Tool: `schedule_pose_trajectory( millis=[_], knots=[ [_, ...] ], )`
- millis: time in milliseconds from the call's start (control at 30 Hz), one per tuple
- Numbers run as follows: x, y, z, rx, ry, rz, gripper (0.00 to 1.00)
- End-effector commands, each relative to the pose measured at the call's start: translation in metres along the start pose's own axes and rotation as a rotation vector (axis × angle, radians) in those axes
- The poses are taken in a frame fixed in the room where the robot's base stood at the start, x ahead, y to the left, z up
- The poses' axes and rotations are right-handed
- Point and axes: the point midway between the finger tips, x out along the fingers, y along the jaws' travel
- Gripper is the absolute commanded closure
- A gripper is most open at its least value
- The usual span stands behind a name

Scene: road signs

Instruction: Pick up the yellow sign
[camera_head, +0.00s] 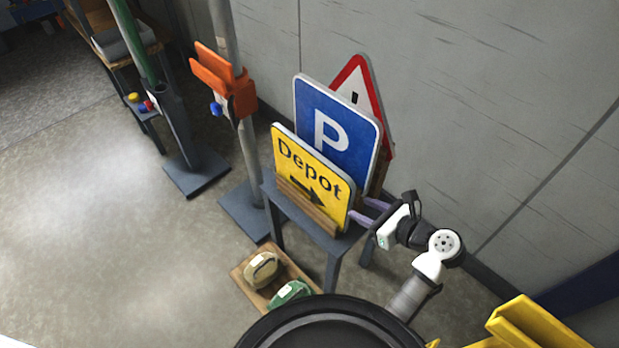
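The yellow sign (303,172), marked "Depot" with a black arrow, stands tilted in front of the other signs, behind a wooden rail on a small grey table (318,236). A blue "P" sign (340,133) stands right behind it. A red-edged triangular sign (358,84) is behind that, partly hidden. My gripper (364,211) is at the right lower edge of the yellow sign, with its purple fingers pointing left toward it. The fingers look spread apart, with the sign's edge at or near their tips. Whether they touch it is not clear.
A wooden tray (240,272) with a beige and a green item lies on the floor before the table. A grey post with an orange clamp (228,82) stands left. The grey wall is close behind the signs. Open floor lies at left.

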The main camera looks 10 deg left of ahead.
Motion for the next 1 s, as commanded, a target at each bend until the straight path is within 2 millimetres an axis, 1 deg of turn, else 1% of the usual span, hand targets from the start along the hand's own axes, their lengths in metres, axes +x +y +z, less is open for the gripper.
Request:
schedule_pose_trajectory(
  millis=[33, 100, 267, 333, 500, 600, 700, 867, 900, 1000],
  knots=[
    [0.008, 0.000, 0.001, 0.000, -0.001, 0.002, 0.60],
    [0.016, 0.000, 0.001, -0.002, -0.001, 0.000, 0.60],
    [0.026, 0.000, 0.001, -0.002, 0.000, -0.001, 0.60],
    [0.034, 0.001, 0.001, -0.001, 0.000, 0.001, 0.60],
    [0.060, 0.003, -0.001, -0.002, 0.000, 0.002, 0.60],
    [0.071, 0.003, -0.001, -0.003, 0.000, -0.001, 0.60],
    [0.075, 0.003, -0.001, -0.004, 0.001, -0.001, 0.60],
    [0.076, 0.003, -0.002, -0.004, 0.001, -0.002, 0.60],
    [0.075, 0.003, -0.002, -0.004, 0.001, -0.002, 0.61],
    [0.075, 0.003, -0.001, -0.004, 0.000, -0.002, 0.74]
  ],
)
